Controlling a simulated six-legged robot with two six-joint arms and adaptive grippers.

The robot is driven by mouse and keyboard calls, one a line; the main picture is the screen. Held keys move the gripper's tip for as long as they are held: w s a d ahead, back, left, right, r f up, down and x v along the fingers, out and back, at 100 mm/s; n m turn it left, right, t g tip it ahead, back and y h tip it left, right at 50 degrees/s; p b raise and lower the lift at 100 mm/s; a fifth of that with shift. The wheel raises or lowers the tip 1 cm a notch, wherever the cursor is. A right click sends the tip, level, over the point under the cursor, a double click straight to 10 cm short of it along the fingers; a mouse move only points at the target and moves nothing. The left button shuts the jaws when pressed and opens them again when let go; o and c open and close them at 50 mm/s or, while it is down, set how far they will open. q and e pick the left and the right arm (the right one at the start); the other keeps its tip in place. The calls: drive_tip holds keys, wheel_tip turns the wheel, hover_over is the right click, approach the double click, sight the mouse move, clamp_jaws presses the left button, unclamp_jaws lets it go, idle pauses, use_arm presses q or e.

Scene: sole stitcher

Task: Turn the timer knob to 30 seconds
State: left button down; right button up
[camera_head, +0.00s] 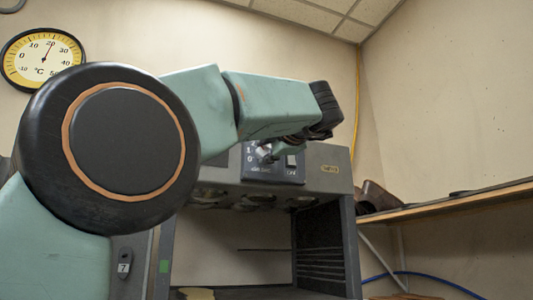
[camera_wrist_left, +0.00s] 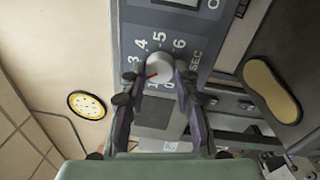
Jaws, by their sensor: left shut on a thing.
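The timer knob (camera_wrist_left: 158,66) is a pale round knob with a red pointer line, on a dark dial panel (camera_wrist_left: 190,20) with white numbers and "SEC". In the left wrist view the pointer slants to the lower left; 3, 4, 5 and 6 show around the knob, and the fingers hide part of the scale. My left gripper (camera_wrist_left: 159,80) has its fingertips on both sides of the knob and is shut on it. In the head view the knob (camera_head: 264,152) is partly covered by my left gripper (camera_head: 276,152). My right gripper is not in view.
The panel sits on the front of a grey machine (camera_head: 325,165) with an open bay below. A wooden shelf (camera_head: 450,203) with a dark brown object (camera_head: 377,196) is at the right. A round yellow thermometer (camera_head: 42,58) hangs on the wall at the left.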

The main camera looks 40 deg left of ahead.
use_arm(q)
drive_tip(key=m, duration=0.3)
drive_tip(key=shift+f+m+b, duration=0.15)
drive_tip(key=shift+m+b, duration=0.15)
drive_tip(key=shift+m, duration=0.1)
drive_tip(key=shift+m+h, duration=0.3)
drive_tip(key=shift+m, duration=1.5)
drive_tip(key=c, duration=1.4)
unclamp_jaws()
drive_tip(key=o, duration=0.4)
drive_tip(key=shift+s+d, duration=0.1)
drive_tip(key=shift+r, duration=0.2)
